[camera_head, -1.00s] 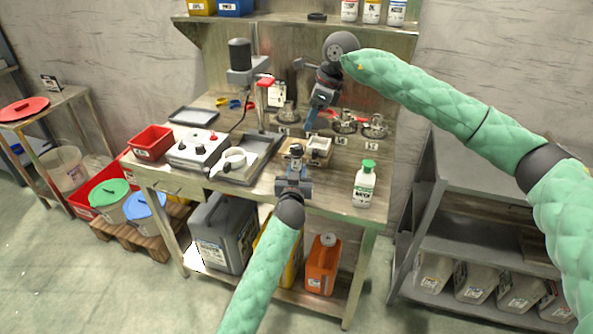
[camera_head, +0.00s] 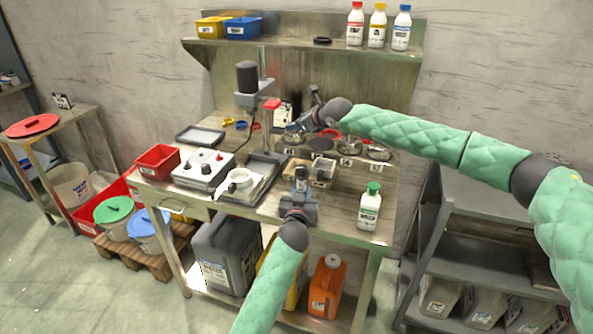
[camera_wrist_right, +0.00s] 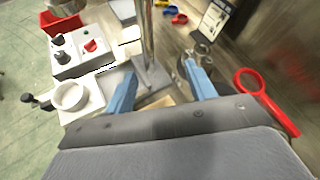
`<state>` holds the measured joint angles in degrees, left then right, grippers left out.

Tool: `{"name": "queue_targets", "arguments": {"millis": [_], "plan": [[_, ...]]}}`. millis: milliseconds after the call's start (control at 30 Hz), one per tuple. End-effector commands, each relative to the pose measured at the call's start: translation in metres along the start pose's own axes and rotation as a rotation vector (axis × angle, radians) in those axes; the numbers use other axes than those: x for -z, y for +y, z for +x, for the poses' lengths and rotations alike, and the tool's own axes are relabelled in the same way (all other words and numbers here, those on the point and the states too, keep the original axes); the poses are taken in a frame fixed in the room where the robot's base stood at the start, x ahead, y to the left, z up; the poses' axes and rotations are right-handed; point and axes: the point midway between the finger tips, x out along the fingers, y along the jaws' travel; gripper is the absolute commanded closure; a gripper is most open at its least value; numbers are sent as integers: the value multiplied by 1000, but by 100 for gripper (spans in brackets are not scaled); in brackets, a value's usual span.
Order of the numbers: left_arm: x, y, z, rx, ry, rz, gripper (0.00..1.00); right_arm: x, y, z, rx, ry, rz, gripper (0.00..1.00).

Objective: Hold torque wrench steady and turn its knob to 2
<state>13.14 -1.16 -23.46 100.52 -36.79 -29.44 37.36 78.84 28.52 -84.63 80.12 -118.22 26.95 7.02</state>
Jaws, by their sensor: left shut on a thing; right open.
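My left gripper (camera_head: 299,186) is shut on a small grey, dark-topped thing near the front edge of the bench. Its shape is mostly hidden by the gripper, so I cannot tell whether it is the torque wrench. No knob scale or number 2 is readable. My right gripper (camera_head: 294,129) is open above the back of the bench, its fingers pointing left. In the right wrist view its two blue fingers (camera_wrist_right: 162,85) are apart with nothing between them.
A white box with knobs (camera_head: 204,168) and a white ring fixture (camera_head: 240,179) stand left of my left gripper. A press (camera_head: 247,82) stands behind. A wooden tray (camera_head: 322,172) and a green-capped bottle (camera_head: 370,207) are to the right. A red-handled tool (camera_wrist_right: 262,92) lies near my right gripper.

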Motion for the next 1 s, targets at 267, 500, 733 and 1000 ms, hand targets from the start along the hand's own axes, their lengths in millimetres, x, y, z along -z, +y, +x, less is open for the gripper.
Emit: {"name": "queue_targets", "arguments": {"millis": [267,500,733,1000], "plan": [[0,0,0,0,-1,0,100,-10,-14,18,5,-249,-5,45],[-1,0,0,0,-1,0,100,-13,-13,19,-79,-446,-32,45],[-1,0,0,0,-1,0,100,-6,0,11,-234,-594,-70,45],[-1,0,0,0,-1,0,100,19,21,-12,-497,-696,-112,45]]}}
